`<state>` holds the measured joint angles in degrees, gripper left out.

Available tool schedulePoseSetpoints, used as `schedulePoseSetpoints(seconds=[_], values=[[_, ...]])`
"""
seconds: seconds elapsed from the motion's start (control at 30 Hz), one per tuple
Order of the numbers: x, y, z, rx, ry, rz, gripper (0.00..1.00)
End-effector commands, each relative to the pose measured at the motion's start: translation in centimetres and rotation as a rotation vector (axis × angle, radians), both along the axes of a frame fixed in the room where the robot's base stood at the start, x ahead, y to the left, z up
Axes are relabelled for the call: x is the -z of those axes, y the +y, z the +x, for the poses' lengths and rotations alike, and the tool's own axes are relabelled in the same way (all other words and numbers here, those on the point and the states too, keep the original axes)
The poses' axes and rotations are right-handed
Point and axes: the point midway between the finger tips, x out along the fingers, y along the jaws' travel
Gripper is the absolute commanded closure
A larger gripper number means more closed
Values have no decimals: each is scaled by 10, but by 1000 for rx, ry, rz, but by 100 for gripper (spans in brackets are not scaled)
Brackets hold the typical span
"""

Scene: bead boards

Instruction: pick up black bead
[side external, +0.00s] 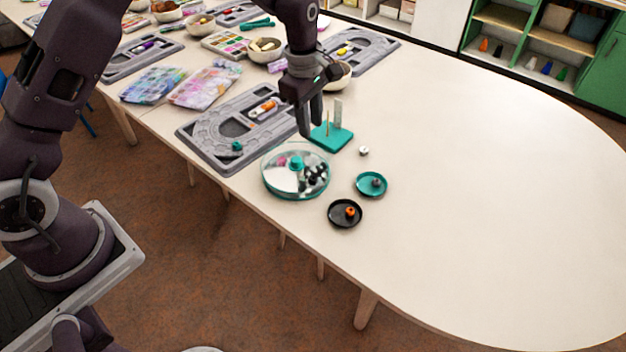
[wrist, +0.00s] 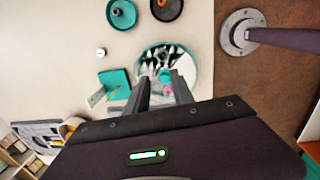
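Several black beads (side external: 316,176) lie in the right part of a round divided tray (side external: 267,187) with a teal knob in its middle and white and pink contents elsewhere. In the wrist view dark and white pieces (wrist: 152,60) show along the far side of the tray; single beads are hard to tell apart. My gripper (side external: 311,130) hangs above and behind the tray in the side view. In the wrist view its two fingers (wrist: 160,82) stand apart over the near part of the tray, with no bead visible between them.
A teal peg stand (side external: 333,143) is behind the tray. A white bead (side external: 364,151) lies on the table. A teal dish (side external: 361,190) holds a grey bead, and a black dish (side external: 340,222) an orange one. A grey board (side external: 205,160) lies left. The table's right is clear.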

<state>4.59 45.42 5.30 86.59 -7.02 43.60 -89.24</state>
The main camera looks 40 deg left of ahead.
Motion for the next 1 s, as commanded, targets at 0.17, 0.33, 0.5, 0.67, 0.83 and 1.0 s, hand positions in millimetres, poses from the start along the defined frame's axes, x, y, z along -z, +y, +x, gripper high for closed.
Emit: schedulePoseSetpoints(seconds=[0.17, 0.33, 0.5, 0.67, 0.83, 1.0], values=[[95, -3, 16, -256, 74, 5, 71], [123, -2, 16, -311, 85, 7, 71], [151, 0, 12, -311, 88, 7, 71], [177, 1, 11, -310, 85, 6, 71], [181, 1, 11, -309, 84, 8, 71], [181, 1, 11, -308, 84, 8, 87]])
